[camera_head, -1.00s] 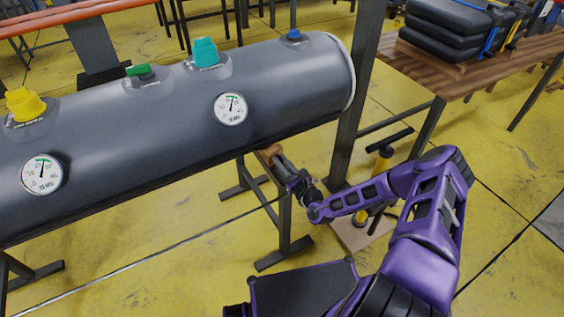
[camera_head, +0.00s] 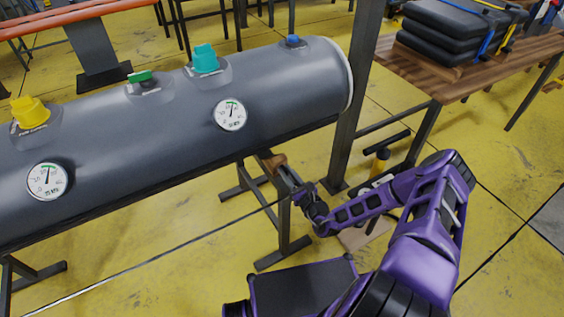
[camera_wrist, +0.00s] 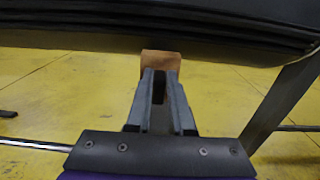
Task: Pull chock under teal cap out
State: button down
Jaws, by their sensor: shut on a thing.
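The chock is a small brown wooden block (camera_head: 276,161) just below the lower edge of the grey boat tube (camera_head: 150,150), roughly below the teal cap (camera_head: 205,59). My gripper (camera_head: 288,178) reaches it from the lower right and is shut on it. In the wrist view the chock (camera_wrist: 160,60) shows at the tips of my gripper (camera_wrist: 160,78), with the dark underside of the tube (camera_wrist: 90,28) above. I cannot tell whether its far end still touches the tube.
A metal stand leg (camera_head: 284,220) is close below my gripper, and a tall dark post (camera_head: 348,130) rises at its right. A yellow cap (camera_head: 29,113), green cap (camera_head: 140,77) and blue cap (camera_head: 293,40) sit on the tube. A wooden table (camera_head: 465,75) stands at the right.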

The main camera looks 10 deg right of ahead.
jog(key=shift+s+d+r, duration=0.1)
jog(key=shift+s+d, duration=0.1)
jog(key=shift+s, duration=0.35)
jog(key=shift+s+f, duration=0.2)
jog(key=c, duration=0.8)
grip_release()
jog(key=shift+r, duration=0.1)
jog(key=p+v, duration=0.1)
jog(key=v, duration=1.6)
jog(key=shift+s, duration=0.2)
